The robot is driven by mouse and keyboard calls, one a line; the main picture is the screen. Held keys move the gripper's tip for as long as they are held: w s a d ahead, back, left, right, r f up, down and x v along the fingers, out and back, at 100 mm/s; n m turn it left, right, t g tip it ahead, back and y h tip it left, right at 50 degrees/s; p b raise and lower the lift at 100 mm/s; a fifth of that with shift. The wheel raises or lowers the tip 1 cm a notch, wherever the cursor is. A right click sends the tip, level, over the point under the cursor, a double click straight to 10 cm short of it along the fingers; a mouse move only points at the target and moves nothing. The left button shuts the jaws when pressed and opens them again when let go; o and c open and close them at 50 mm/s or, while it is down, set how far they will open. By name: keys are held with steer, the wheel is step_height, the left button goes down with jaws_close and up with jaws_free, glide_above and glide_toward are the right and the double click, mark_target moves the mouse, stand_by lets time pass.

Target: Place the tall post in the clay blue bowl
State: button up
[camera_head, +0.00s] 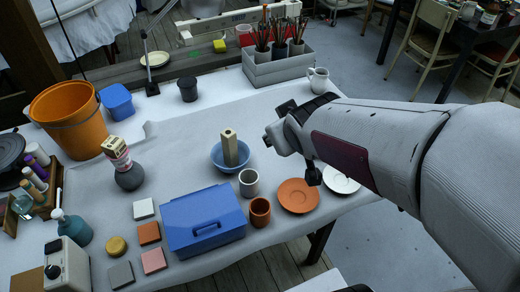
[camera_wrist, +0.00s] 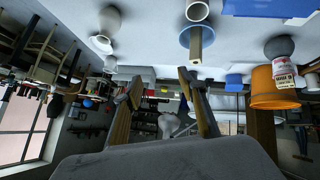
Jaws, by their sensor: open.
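The tall post (camera_head: 229,147) is a beige block with a hole in its top. It stands upright in the clay blue bowl (camera_head: 217,160), near the middle of the table. In the wrist view, which looks upside down, the post (camera_wrist: 195,48) and the blue bowl (camera_wrist: 184,40) show at the top. My gripper (camera_head: 272,128) is open and empty, above the table to the right of the bowl and apart from the post. Its two spread fingers also show in the wrist view (camera_wrist: 160,80), with nothing between them. The post's base is hidden by the bowl's rim.
A grey cup (camera_head: 248,186), a terracotta cup (camera_head: 260,214) and an orange saucer (camera_head: 298,196) stand in front of my gripper. A blue toolbox (camera_head: 203,220) lies at the front. A grey vase (camera_head: 129,178) is left of the bowl. A white pitcher (camera_head: 318,80) stands behind my gripper.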

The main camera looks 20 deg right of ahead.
steer(key=s+a+r+g+y, duration=0.1)
steer(key=s+a, duration=0.3)
steer(key=s, duration=0.4)
steer(key=s+a+r+m+g+y, duration=0.1)
steer(key=s+a, duration=0.3)
steer(key=s, duration=0.4)
steer(key=shift+s+a+r+g, duration=0.15)
steer(key=shift+a+r+g, duration=0.25)
steer(key=shift+r+g, duration=0.1)
